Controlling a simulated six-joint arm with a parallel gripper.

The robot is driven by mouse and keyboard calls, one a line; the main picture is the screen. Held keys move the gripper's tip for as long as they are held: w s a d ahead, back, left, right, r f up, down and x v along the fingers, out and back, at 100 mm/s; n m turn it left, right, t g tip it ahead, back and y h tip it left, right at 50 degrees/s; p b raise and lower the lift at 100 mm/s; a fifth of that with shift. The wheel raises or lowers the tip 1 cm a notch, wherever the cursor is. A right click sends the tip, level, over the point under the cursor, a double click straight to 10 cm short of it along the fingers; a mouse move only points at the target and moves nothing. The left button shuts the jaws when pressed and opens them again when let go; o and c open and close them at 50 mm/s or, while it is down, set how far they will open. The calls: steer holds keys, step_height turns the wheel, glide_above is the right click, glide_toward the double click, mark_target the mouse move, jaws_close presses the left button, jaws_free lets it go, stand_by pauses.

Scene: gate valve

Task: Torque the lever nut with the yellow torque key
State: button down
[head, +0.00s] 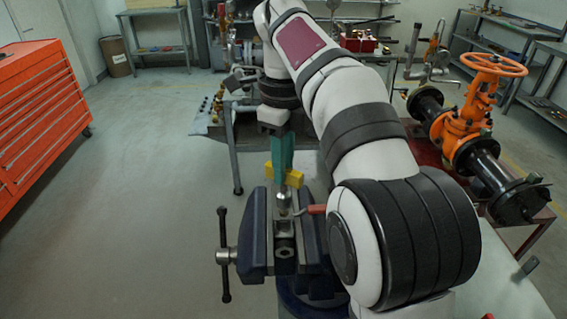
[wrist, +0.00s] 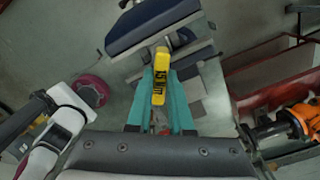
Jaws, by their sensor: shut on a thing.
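The yellow torque key (head: 296,173) is held upright in my gripper (head: 283,168), between its teal fingers. The key's metal shaft (head: 284,196) points down over the jaws of the blue vise (head: 256,235). In the wrist view the yellow key (wrist: 160,84) shows between the fingertips of my gripper (wrist: 161,80), with the vise (wrist: 150,25) beyond. A small metal part (head: 284,228) sits in the vise jaws below the shaft. A lever with a red grip (head: 316,209) lies right of it. I cannot make out the lever nut, nor whether the shaft touches it.
The vise handle bar (head: 224,255) stands out on the left. An orange gate valve (head: 465,125) with a handwheel is at the right. A red tool cabinet (head: 40,110) stands far left. Benches line the back. The floor left of the vise is clear.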

steer(key=shift+n, duration=0.5)
steer(key=shift+n, duration=1.1)
steer(key=shift+f, duration=0.35)
steer(key=shift+f, duration=0.25)
steer(key=shift+f, duration=0.7)
stand_by(0.8)
